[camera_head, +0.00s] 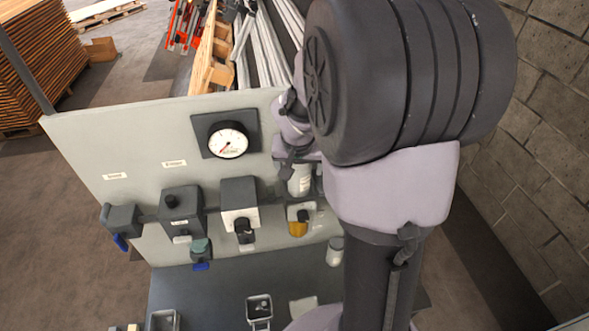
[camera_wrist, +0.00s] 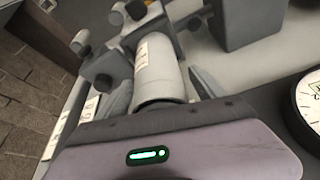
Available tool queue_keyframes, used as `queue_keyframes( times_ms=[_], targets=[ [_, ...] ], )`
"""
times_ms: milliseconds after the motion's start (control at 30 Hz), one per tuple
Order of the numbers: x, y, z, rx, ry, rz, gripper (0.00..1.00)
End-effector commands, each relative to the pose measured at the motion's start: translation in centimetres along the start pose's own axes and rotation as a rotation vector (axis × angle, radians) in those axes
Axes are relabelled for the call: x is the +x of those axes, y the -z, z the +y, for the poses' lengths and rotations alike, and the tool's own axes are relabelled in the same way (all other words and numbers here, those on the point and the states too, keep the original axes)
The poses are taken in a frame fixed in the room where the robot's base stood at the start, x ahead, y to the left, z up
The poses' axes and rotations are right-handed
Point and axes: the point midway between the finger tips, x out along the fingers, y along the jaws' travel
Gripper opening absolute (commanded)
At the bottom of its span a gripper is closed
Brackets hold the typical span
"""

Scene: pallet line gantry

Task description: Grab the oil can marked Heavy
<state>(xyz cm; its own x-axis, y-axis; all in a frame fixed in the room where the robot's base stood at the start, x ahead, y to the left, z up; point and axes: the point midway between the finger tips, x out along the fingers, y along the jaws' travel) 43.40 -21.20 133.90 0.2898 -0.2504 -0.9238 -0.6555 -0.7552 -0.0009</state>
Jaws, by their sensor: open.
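A white cylinder with a small label, possibly an oil can, shows just below my gripper in the head view (camera_head: 300,184). In the wrist view the white cylinder (camera_wrist: 157,70) lies between the two grey fingers of my open gripper (camera_wrist: 160,88). I cannot tell whether the fingers touch it. Its label is too small to read, so I cannot tell whether it says Heavy. Another pale can (camera_head: 335,251) stands lower right, beside my arm. My gripper also shows in the head view (camera_head: 300,165), partly hidden by my arm.
An upright grey panel (camera_head: 130,140) carries a round gauge (camera_head: 228,140) and several valve boxes. A dark bench top (camera_head: 215,285) holds small trays, one a grey tray (camera_head: 259,308). Fittings crowd the cylinder in the wrist view. A block wall (camera_head: 545,150) stands right.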

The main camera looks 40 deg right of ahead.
Motion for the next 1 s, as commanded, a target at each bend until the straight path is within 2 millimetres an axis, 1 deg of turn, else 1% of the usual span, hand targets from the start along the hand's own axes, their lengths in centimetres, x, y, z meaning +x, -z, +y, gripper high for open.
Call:
queue_keyframes(
  times_ms=[33,167,200,267,300,367,400,433,633,733,833,967,1000],
  targets=[
    [0.0,0.0,0.0,0.000,0.000,0.000,0.76],
    [0.0,0.0,0.0,0.000,0.000,0.000,0.50],
    [0.0,0.0,0.0,0.000,0.000,0.000,0.42],
    [0.0,0.0,0.0,0.000,0.000,0.000,0.30],
    [0.0,0.0,0.0,0.000,0.000,-0.001,0.23],
    [0.0,0.0,0.0,0.000,0.000,-0.001,0.11],
    [0.0,0.0,0.0,0.000,0.000,-0.001,0.03],
    [-0.1,0.0,0.0,0.000,0.000,0.000,0.00],
    [-0.1,0.0,0.0,0.000,0.000,0.000,0.00],
    [-0.5,0.2,0.0,-0.001,0.000,0.000,0.00],
    [-1.5,0.7,0.0,0.000,0.000,0.003,0.00],
    [-3.4,1.5,0.0,0.000,0.000,0.004,0.00],
    [-3.6,0.8,0.1,0.000,0.000,0.001,0.00]
  ],
)
